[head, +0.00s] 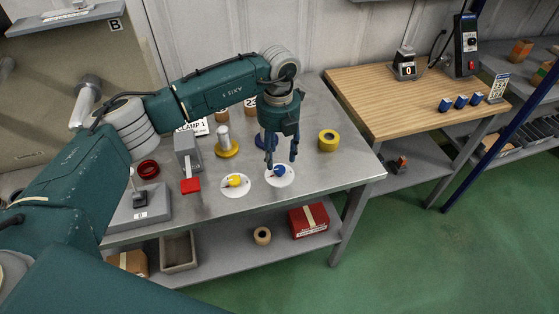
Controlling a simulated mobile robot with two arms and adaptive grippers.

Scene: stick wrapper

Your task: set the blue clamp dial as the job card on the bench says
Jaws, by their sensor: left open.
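The blue clamp dial (280,171) is a small blue knob on a round white plate (284,182) near the front edge of the metal bench. My left gripper (281,161) points down, open, with its fingertips close to the blue knob; I cannot tell whether they touch it. A yellow dial (234,181) on its own white plate is to the left. A white card reading "CLAMP 1" (192,128) stands at the back, partly covered by my left arm. Another small printed card (498,88) stands on the wooden bench; its text is too small to read. My right gripper is not in view.
The metal bench (325,180) also holds a yellow tape roll (328,140), a yellow-based post (226,148), a grey device with a red part (190,184) and a lever box (140,205). A wooden bench (400,112) stands right, with several blue blocks. Green floor is clear in front.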

